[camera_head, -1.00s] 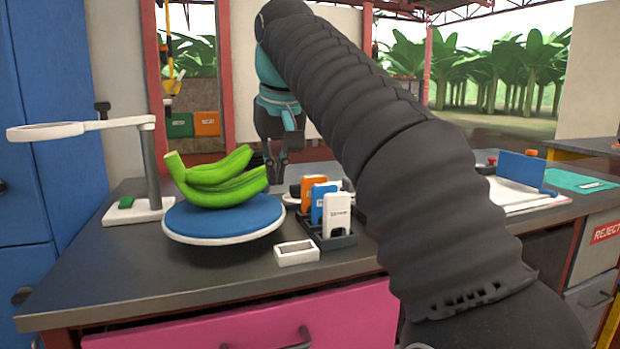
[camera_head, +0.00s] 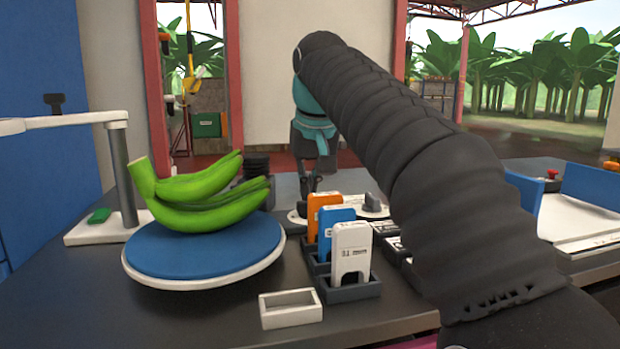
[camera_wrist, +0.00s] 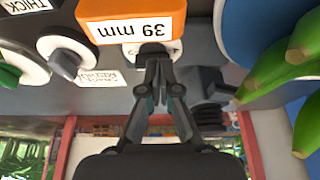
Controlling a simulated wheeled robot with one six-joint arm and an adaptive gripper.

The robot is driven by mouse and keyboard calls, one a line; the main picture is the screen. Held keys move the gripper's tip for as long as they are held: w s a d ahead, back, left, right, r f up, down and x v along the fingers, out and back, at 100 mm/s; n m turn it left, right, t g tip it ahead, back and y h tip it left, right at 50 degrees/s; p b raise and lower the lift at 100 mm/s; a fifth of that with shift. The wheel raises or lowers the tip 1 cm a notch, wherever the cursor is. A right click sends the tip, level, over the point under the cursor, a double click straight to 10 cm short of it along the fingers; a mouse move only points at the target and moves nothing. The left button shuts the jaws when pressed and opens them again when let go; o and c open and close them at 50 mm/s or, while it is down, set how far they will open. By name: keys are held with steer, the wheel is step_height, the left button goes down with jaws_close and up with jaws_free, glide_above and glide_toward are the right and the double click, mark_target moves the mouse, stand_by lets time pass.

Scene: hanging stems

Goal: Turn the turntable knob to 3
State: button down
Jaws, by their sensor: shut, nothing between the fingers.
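My gripper (camera_head: 308,190) points down behind the orange block in the head view, its fingers together and empty. In the wrist view the fingertips (camera_wrist: 154,62) are over or beside a small white round piece (camera_wrist: 146,49) that they partly cover; I cannot tell whether they touch it. A dark knob with a raised grip (camera_head: 372,202) stands to the right on a white base; it also shows in the wrist view (camera_wrist: 68,64). I cannot read any dial numbers. The blue turntable (camera_head: 150,255) with a white rim carries a green banana bunch (camera_head: 205,200).
Orange (camera_head: 322,210), blue (camera_head: 335,228) and white (camera_head: 352,250) upright blocks stand in a dark rack in front of my gripper. A small white tray (camera_head: 290,320) lies near the front. A dark ribbed object (camera_head: 256,170) stands behind the turntable. A lamp-like stand (camera_head: 122,175) is left.

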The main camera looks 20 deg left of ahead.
mark_target(305, 217)
steer(key=shift+b+x, duration=0.45)
steer(key=shift+x, duration=1.5)
steer(key=shift+s+a+p, duration=0.1)
steer(key=shift+p, duration=0.2)
